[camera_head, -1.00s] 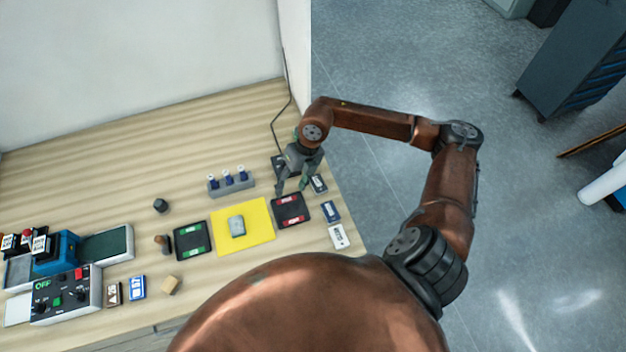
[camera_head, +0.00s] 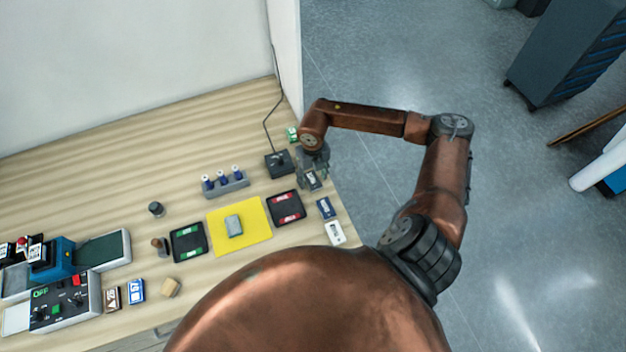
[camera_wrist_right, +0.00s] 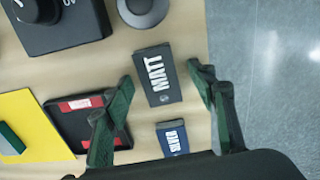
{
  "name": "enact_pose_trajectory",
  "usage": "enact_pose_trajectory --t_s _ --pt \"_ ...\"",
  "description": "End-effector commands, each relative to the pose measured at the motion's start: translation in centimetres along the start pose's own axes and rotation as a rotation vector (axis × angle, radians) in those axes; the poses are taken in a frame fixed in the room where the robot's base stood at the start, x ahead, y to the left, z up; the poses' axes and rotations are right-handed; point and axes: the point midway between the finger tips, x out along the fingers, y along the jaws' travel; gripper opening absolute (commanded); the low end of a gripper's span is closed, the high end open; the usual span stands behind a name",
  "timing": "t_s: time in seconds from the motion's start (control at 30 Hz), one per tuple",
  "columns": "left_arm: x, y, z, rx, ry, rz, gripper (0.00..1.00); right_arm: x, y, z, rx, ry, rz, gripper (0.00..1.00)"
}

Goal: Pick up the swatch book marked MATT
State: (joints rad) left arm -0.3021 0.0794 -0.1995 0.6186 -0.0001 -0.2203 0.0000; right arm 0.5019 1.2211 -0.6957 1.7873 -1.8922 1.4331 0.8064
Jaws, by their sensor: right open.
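The swatch book marked MATT (camera_wrist_right: 157,76) is dark grey with white lettering and lies flat on the table. In the right wrist view it sits between the fingers of my open right gripper (camera_wrist_right: 164,82), with clear gaps on both sides. In the head view my right gripper (camera_head: 313,178) is over the table's right edge, and part of the MATT book (camera_head: 313,182) shows at its fingers. I cannot tell how high the fingertips are above the table. My left gripper is not in view.
A blue book (camera_wrist_right: 172,138) lies just nearer than MATT, then a white book (camera_head: 334,232). Left are a black tray with red labels (camera_head: 286,207), a yellow mat (camera_head: 240,240) and a black box with a cable (camera_head: 279,164). The table ends close to the right.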

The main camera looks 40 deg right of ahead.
Motion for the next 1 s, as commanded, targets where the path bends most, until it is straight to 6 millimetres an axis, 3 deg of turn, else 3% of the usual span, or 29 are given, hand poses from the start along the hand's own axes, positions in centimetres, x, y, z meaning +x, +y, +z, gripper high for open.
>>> enact_pose_trajectory --t_s 0.17,0.8,1.0 --pt "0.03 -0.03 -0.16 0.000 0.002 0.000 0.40 0.03 0.06 0.02 -0.001 0.000 0.001 0.52" --pt "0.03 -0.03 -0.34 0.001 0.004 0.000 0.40 -0.01 0.10 0.02 -0.001 0.000 0.001 0.07" --pt "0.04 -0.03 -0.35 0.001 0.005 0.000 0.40 -0.03 0.09 0.03 -0.001 0.000 0.001 0.07"
